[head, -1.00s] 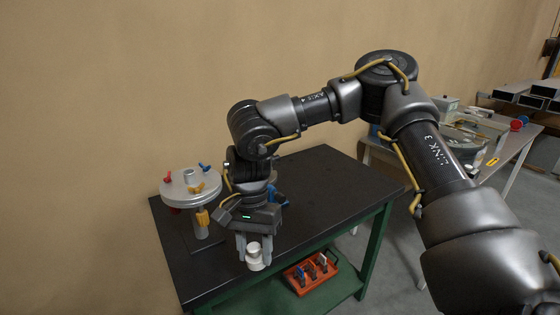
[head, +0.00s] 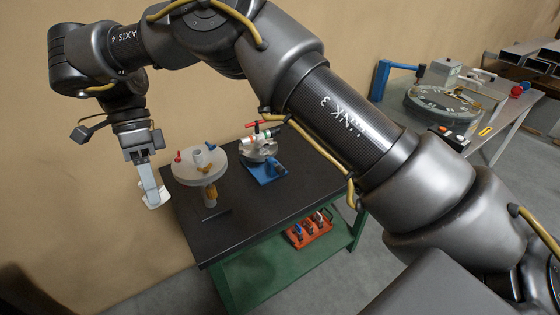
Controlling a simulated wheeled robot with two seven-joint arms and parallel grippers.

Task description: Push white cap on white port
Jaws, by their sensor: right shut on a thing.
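My right gripper (head: 150,185) hangs at the left, fingers pointing down, shut on a white piece, likely the white cap (head: 157,199). The fingers partly cover it. The gripper and cap appear left of the round grey disc stand (head: 185,174), apart from it. The disc carries a pale upright tube (head: 198,158) at its middle and small red, blue and orange handles. Behind it, a device on a blue base (head: 266,174) has pale round fittings (head: 252,142) and a red-handled bar. I cannot tell which fitting is the white port. My left gripper is not in view.
The black tabletop (head: 260,212) is bare at its front and right. An orange rack (head: 310,231) with small tools sits on the green lower shelf (head: 265,272). A second bench at the right holds a round grey device (head: 443,104). My right arm crosses the upper view.

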